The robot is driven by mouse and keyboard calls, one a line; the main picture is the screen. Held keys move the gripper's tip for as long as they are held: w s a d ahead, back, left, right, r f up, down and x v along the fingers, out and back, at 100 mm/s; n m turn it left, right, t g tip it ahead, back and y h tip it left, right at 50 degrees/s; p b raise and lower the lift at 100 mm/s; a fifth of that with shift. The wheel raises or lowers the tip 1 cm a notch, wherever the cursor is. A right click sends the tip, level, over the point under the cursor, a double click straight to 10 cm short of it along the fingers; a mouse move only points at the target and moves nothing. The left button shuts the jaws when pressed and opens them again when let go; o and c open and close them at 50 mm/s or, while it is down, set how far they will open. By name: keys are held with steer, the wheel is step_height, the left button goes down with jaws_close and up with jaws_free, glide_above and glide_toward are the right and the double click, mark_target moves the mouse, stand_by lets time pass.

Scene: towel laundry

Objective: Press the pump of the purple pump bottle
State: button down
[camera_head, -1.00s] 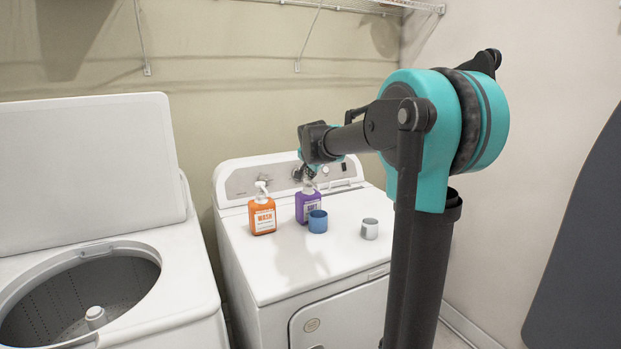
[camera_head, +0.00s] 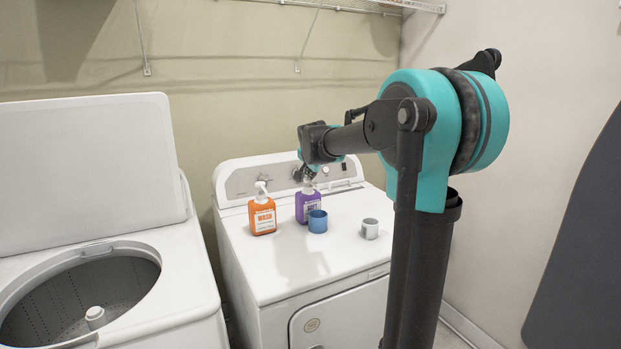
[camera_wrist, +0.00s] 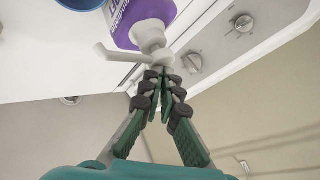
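The purple pump bottle (camera_head: 308,206) stands upright on the white dryer top, with a white pump head. In the wrist view the bottle (camera_wrist: 140,14) shows upside down, with its white pump (camera_wrist: 152,50) and the nozzle pointing left. My gripper (camera_head: 305,175) is right above the pump in the head view. In the wrist view its green fingertips (camera_wrist: 164,74) are together, with nothing seen between them, at the top of the pump head. I cannot tell whether they touch it. The arm's end partly hides the pump in the head view.
An orange pump bottle (camera_head: 262,214) stands left of the purple one. A blue cup (camera_head: 318,222) stands in front of it and a white cup (camera_head: 370,229) to the right. The dryer's control panel (camera_head: 245,182) is close behind. The dryer's front top is clear.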

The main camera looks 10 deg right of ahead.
steer(key=shift+s+f, duration=0.1)
steer(key=shift+f, duration=0.5)
steer(key=shift+a+r, duration=0.15)
steer(key=shift+r, duration=0.15)
stand_by(0.5)
steer(key=shift+w+r, duration=0.2)
steer(key=shift+r, duration=2.85)
